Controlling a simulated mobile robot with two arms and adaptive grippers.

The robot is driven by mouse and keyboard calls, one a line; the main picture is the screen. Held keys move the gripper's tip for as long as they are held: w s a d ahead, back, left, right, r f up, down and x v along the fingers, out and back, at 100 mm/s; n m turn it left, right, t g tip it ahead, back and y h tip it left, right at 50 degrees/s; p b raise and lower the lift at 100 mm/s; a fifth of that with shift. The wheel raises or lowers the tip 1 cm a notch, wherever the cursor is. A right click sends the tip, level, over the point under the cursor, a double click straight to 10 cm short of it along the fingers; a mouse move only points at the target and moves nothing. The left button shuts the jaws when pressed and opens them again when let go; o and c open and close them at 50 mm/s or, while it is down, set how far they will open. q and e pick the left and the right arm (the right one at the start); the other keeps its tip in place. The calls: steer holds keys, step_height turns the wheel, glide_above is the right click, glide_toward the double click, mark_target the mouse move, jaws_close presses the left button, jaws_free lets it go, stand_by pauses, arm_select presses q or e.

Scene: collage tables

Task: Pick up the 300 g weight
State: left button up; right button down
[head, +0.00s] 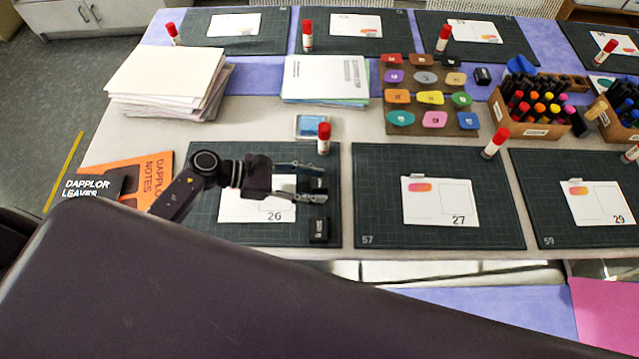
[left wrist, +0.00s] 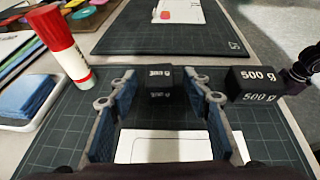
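My left gripper (head: 312,183) is over the mat by card 26, its fingers pointing right in the head view. In the left wrist view the gripper (left wrist: 160,90) is open. A small black block (left wrist: 158,84) stands on the mat between the fingertips' directions, apparently untouched; its label is too small to read surely. In the head view this small block (head: 320,184) shows at the fingertips. A larger black weight marked 500 g (left wrist: 256,84) stands right of the fingers; it also shows in the head view (head: 319,230). My right gripper is not in view.
A red-capped glue stick (head: 323,138) stands near the left gripper, beside a blue pad (head: 311,126). The card marked 26 (head: 240,208) lies under the gripper. Mat 57 (head: 375,225) lies to the right. Paper stacks (head: 165,75) and marker boxes (head: 535,128) stand farther back.

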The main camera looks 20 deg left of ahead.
arm_select(q)
jaws_close()
steer(key=shift+r, duration=0.2)
